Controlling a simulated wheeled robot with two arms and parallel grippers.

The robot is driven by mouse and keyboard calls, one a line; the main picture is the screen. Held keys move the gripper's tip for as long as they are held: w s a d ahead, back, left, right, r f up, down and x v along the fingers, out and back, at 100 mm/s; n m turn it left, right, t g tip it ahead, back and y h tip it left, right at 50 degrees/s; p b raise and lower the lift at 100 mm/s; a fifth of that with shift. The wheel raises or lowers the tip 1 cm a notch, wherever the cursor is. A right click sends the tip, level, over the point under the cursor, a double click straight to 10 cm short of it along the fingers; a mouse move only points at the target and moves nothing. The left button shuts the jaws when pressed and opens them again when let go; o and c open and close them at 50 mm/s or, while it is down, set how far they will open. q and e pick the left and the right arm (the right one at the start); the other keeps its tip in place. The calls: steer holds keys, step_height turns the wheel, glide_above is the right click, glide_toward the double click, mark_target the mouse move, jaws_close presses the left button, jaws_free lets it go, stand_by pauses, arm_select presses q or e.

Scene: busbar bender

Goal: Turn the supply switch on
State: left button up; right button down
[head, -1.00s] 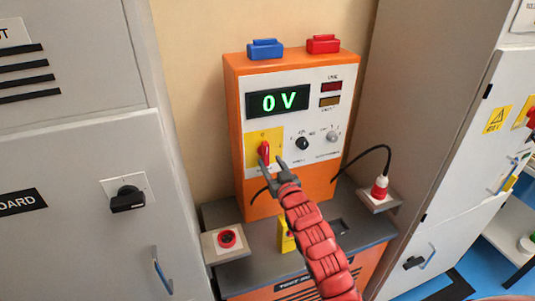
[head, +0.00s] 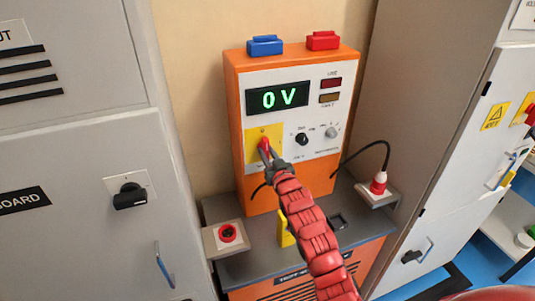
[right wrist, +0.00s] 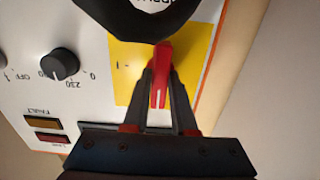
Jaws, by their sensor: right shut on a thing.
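The supply switch is a red handle (head: 264,144) on a yellow plate (head: 255,134), low on the left of the orange unit's white front panel. My right gripper (head: 267,153) is at the handle. In the right wrist view its two fingers (right wrist: 159,95) are closed around the red handle (right wrist: 160,62), one on each side. The handle looks about in line with the fingers. The display (head: 278,96) reads 0 V in green. The line lamp (head: 331,83) and the fault lamp (head: 329,98) look dark. My left gripper is out of view.
A black knob (head: 301,139) sits right of the switch. Blue (head: 265,46) and red (head: 323,40) blocks top the unit. Grey cabinets flank both sides.

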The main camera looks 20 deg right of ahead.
stand_by(0.4)
steer(key=shift+m+b, duration=0.8)
steer(key=shift+b, duration=0.2)
steer(key=m+b, duration=0.2)
steer(key=shift+d+m, duration=0.1)
steer(key=shift+m, duration=0.2)
steer(key=shift+m+b, duration=0.55)
steer(key=shift+m, duration=0.35)
steer(key=m, duration=0.2)
steer(key=shift+r+m+b, duration=0.1)
steer(key=shift+m+b, duration=0.25)
steer(key=shift+m, duration=0.05)
steer(key=m, duration=0.3)
steer(key=shift+m, duration=0.3)
steer(key=m+p, duration=0.1)
steer(key=m, duration=0.4)
steer(key=shift+m, duration=0.4)
